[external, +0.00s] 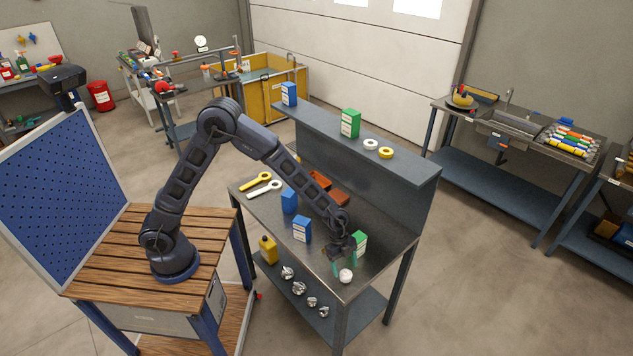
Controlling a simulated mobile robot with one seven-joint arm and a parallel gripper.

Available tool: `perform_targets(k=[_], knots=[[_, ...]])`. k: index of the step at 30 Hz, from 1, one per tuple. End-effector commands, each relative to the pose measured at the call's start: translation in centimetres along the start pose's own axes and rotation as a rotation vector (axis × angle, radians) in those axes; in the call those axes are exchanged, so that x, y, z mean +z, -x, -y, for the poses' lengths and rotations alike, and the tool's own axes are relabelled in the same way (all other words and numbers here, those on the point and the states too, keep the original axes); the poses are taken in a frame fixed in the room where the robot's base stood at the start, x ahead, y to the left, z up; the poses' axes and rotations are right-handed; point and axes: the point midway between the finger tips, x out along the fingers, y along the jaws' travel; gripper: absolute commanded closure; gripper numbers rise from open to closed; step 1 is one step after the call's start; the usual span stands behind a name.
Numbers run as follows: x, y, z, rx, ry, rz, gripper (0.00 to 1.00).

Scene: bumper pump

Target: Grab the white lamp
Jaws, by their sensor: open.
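A small white rounded object (346,276), which looks like the white lamp, sits near the front right edge of the metal workbench (376,255). My gripper (343,262) is open and points down just above and behind it, with a visible gap to it. The fingers are small and dark here, and nothing shows between them. A green and white box (360,244) stands close beside my gripper on its right and is partly hidden by it.
Blue boxes (301,229) stand left of my gripper. Yellow and white wrenches (264,187) and red bins (320,179) lie farther back. A raised shelf (405,172) with boxes and tape rolls runs along the bench's back. A yellow container (268,249) and several silvery items sit lower down.

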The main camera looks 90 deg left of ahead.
Motion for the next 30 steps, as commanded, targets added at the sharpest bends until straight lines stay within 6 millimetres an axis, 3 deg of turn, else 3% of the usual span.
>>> perform_targets(k=[8,16,24,30], knots=[[0.1,-3.8,-0.3,0.002,0.0,0.0,0.29],[0.1,-4.2,-0.2,0.0,-0.001,0.0,0.29],[0.1,-4.2,-0.2,0.001,0.0,0.0,0.79],[0.1,-4.2,-0.2,0.0,0.0,0.0,0.79]])
